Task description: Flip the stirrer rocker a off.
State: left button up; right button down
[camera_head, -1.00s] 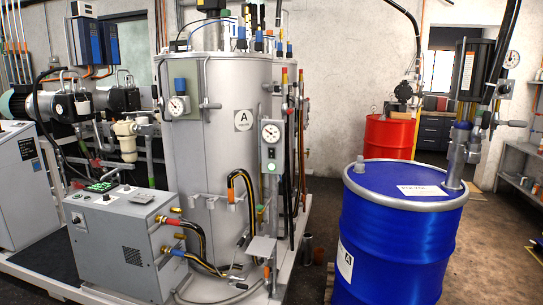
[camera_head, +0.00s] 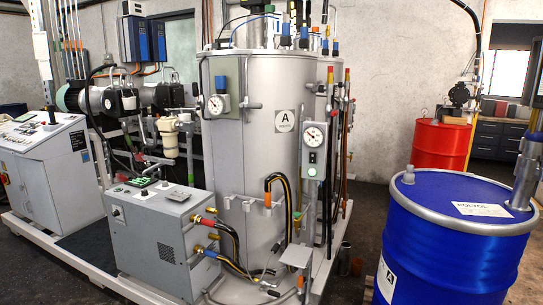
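Neither of my grippers is in view.
A grey unit (camera_head: 150,240) with hoses stands in front of the tank at left. A control console (camera_head: 45,170) is at far left. A blue drum (camera_head: 450,240) stands at right, a red drum (camera_head: 440,145) behind it. Dark floor shows between tank and blue drum.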

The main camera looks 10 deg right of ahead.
aim_at(312, 155)
jog(key=i+l+u, duration=0.5)
jog(key=i+l, duration=1.1)
